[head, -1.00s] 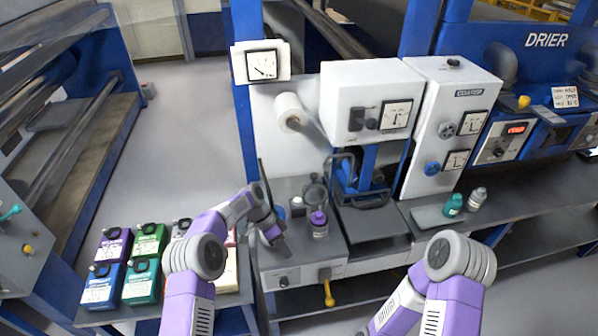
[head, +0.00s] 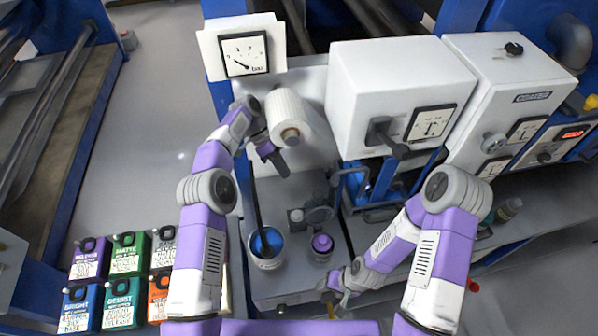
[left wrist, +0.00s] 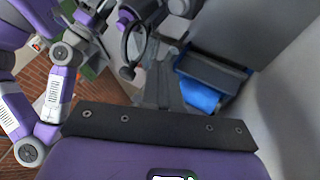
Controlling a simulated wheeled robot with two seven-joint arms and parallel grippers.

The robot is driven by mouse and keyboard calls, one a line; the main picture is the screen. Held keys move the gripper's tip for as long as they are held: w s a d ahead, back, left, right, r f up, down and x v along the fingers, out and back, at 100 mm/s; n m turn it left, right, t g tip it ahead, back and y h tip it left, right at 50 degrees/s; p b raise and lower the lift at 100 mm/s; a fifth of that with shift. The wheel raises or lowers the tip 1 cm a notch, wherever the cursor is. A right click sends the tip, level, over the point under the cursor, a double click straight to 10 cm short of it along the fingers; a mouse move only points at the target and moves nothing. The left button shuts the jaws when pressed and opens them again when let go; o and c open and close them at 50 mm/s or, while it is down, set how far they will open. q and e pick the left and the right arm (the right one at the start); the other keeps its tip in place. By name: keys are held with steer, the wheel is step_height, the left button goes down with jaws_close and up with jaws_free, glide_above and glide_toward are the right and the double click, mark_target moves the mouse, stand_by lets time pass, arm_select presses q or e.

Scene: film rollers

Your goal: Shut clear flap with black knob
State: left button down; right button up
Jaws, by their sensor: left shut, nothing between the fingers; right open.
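I cannot make out the clear flap with certainty. A black handle with a rounded end (head: 385,132) sticks out from the front of the white box. In the left wrist view a small black round knob (left wrist: 127,73) hangs below a dark curved part; I cannot tell whether it belongs to a flap. My left gripper (head: 274,160) is shut and empty, raised beside the white roll (head: 290,118). My right gripper (head: 335,287) is open, low at the bench's front edge near the purple-capped bottle (head: 322,247). Its fingers are small and partly hard to see.
A pot of blue liquid (head: 267,262) with a black stick stands left of the bottle. A pressure gauge (head: 246,54) is above the left gripper. The white box (head: 370,75) overhangs blue frame parts. Several coloured canisters (head: 122,294) stand at lower left.

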arm_select(q)
steer(key=p+x, duration=0.1)
steer(key=x, duration=0.9)
steer(key=shift+s+r, duration=0.2)
steer(key=shift+s, duration=0.1)
arm_select(e)
steer(key=shift+s+r, duration=0.35)
steer(key=shift+r, duration=0.55)
